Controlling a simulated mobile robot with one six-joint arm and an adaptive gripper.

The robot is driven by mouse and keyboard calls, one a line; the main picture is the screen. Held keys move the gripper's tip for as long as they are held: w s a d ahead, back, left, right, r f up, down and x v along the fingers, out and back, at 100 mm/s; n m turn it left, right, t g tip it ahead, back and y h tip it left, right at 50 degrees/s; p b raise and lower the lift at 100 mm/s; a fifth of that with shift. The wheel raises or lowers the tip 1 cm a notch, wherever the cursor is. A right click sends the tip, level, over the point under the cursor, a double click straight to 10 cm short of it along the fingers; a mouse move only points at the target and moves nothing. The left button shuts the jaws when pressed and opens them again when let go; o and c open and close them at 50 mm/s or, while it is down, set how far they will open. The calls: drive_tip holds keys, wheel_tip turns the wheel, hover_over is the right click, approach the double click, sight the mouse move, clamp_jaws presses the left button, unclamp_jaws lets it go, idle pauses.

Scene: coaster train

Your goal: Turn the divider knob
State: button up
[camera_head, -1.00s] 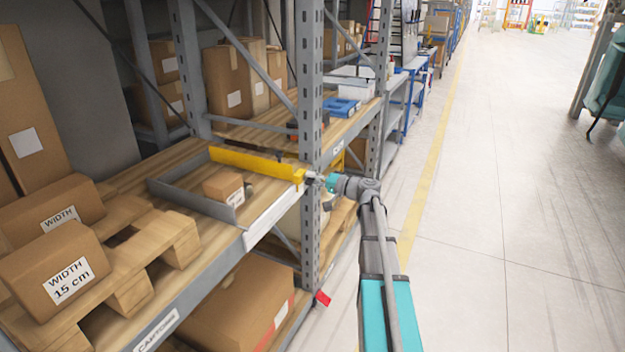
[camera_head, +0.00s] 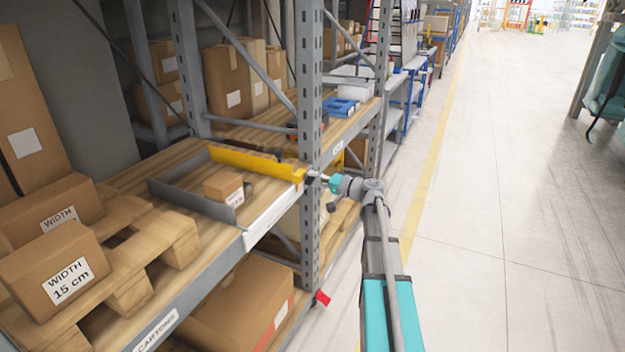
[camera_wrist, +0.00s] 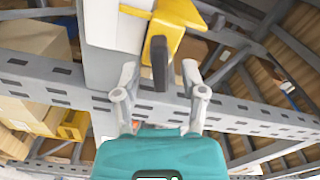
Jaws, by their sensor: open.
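The yellow divider (camera_head: 255,163) lies across the shelf bay, its front end at the shelf edge. In the wrist view, its yellow end bracket (camera_wrist: 178,22) carries a dark, elongated knob (camera_wrist: 159,62), which looks upright in that picture. My gripper (camera_wrist: 160,72) is open, with one finger on each side of the knob and visible gaps between; contact is not apparent. In the head view, my gripper (camera_head: 316,178) is at the divider's front end, and the knob cannot be made out there.
A grey rack upright (camera_head: 309,100) stands right beside the gripper. A small carton (camera_head: 223,186) sits in the grey-walled bay left of the divider. Labelled cartons (camera_head: 58,276) rest on a pallet at the left. The aisle floor (camera_head: 500,200) at right is clear.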

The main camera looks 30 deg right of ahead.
drive_tip(key=v, duration=1.1)
drive_tip(key=shift+a, duration=0.1)
idle(0.4)
drive_tip(key=s+a+f+n+g+h, duration=0.15)
drive_tip(key=a+f+g, duration=0.3)
drive_tip(key=a, duration=0.55)
drive_tip(key=s+a+f+n+g, duration=0.15)
drive_tip(key=a+f+g, duration=0.35)
drive_tip(key=a, duration=0.5)
drive_tip(key=s+a+f+n+g+h, duration=0.2)
drive_tip(key=s+a+f+h, duration=0.3)
drive_tip(key=s+a, duration=0.15)
drive_tip(key=s+a+f+n+g+h, duration=0.1)
drive_tip(key=s+a+f+g+h, duration=0.3)
drive_tip(key=s, duration=0.3)
wheel_tip(320, 180, up, 22)
drive_tip(key=t+p, duration=0.1)
drive_tip(key=p, duration=2.1)
drive_tip(key=shift+a+r+p, duration=0.2)
drive_tip(key=shift+a+p, duration=0.1)
